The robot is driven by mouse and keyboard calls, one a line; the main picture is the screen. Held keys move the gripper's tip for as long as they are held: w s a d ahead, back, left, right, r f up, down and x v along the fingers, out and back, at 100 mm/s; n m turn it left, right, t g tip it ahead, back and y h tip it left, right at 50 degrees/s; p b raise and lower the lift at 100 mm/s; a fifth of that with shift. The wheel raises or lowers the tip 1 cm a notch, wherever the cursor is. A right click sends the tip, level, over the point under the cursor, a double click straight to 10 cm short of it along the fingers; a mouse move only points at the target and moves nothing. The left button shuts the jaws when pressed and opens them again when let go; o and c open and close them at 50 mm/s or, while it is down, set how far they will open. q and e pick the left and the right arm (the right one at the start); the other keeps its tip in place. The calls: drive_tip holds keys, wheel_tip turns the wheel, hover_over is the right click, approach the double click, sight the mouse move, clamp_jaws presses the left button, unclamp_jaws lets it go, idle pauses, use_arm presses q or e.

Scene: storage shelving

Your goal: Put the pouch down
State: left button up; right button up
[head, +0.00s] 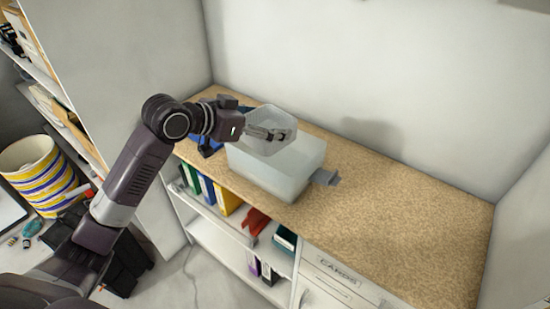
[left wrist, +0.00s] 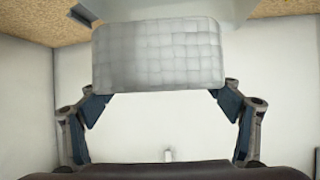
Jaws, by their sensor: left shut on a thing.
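My left gripper (head: 270,133) is shut on a pale grey pouch (head: 272,115) and holds it above the counter, over the back part of a translucent plastic bin. The pouch looks box-like, and its quilted face shows in the left wrist view (left wrist: 160,55) between the two fingers (left wrist: 160,105). The fingers hide part of the pouch in the head view. I cannot tell whether the pouch touches the bin. My right gripper is not in view.
The translucent bin (head: 285,178) stands on the cork-coloured counter (head: 400,213), with a small grey piece (head: 326,178) at its right. Blue objects (head: 207,142) lie left of it. The counter's right half is clear. Walls close the back and right.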

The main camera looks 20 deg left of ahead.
use_arm(q)
drive_tip(key=shift+n+y, duration=0.5)
drive_tip(key=w+r, duration=0.1)
drive_tip(key=w, duration=0.1)
drive_tip(key=w+r, duration=0.2)
drive_tip(key=shift+w+r, duration=0.25)
drive_tip(key=shift+w+r+n+t+y+p, duration=0.3)
drive_tip(key=shift+w+r+p, duration=0.05)
drive_tip(key=shift+w+r, duration=0.75)
drive_tip(key=shift+f, duration=0.5)
drive_tip(key=p, duration=0.3)
hover_over(275, 161)
wheel_tip(275, 161, down, 14)
wheel_tip(275, 161, down, 4)
drive_tip(key=shift+f+p, duration=0.2)
drive_tip(key=shift+p, duration=0.2)
drive_tip(key=shift+f, duration=0.3)
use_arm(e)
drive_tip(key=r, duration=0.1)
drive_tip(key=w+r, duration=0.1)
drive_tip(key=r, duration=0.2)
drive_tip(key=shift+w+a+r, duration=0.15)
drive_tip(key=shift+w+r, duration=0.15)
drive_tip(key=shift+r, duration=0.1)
use_arm(q)
drive_tip(key=shift+f, duration=0.1)
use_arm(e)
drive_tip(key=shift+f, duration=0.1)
use_arm(q)
drive_tip(key=o, duration=0.9)
